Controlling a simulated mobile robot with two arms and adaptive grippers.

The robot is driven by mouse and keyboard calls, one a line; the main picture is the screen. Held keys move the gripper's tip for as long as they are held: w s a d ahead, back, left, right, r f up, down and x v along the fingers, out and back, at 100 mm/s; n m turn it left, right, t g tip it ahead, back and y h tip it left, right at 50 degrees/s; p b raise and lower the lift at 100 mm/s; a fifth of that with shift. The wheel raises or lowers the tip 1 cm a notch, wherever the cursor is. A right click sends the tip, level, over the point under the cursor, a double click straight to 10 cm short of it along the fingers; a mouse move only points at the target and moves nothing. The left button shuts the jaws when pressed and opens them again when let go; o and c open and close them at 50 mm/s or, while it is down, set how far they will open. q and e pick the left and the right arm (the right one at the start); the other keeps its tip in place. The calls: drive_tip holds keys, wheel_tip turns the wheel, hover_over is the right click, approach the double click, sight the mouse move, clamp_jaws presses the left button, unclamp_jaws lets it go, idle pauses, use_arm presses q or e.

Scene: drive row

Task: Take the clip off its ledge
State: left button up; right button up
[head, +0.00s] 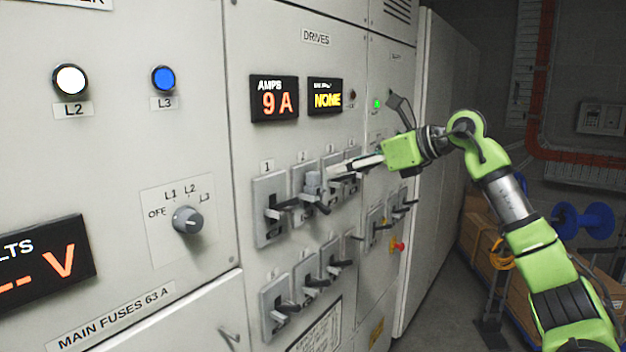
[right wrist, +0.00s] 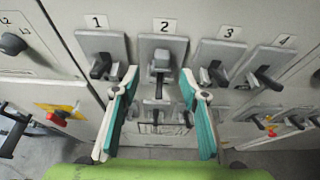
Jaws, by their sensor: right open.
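The clip looks to be the small light-grey block (head: 313,181) at switch 2 in the upper row of the drives cabinet. In the right wrist view it shows as a grey block (right wrist: 161,60) on the plate under label 2, with a dark part below it. I cannot make out its ledge separately. My right gripper (head: 338,169) is in front of the upper switch row. In the right wrist view its teal-and-white fingers (right wrist: 158,75) are spread to the left and right of the block's line, with nothing between them. My left gripper is not in view.
Dark handles stick out at switch 1 (right wrist: 102,66), switch 3 (right wrist: 217,74) and switch 4 (right wrist: 267,79), close beside the fingers. A second switch row (head: 307,283) is below. A red knob (head: 398,247) sits lower right.

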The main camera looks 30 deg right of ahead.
sight(318, 175)
drive_tip(key=x, duration=0.3)
drive_tip(key=shift+w, duration=0.1)
drive_tip(key=p+x, duration=0.3)
drive_tip(key=x, duration=0.1)
drive_tip(key=shift+w+d, duration=0.1)
drive_tip(key=shift+d, duration=0.05)
drive_tip(key=shift+w+f, duration=0.2)
drive_tip(key=shift+w, duration=0.05)
drive_tip(key=shift+w+f, duration=0.1)
drive_tip(key=shift+c, duration=0.8)
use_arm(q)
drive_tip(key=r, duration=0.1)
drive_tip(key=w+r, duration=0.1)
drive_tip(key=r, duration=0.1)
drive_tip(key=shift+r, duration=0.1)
use_arm(e)
clamp_jaws()
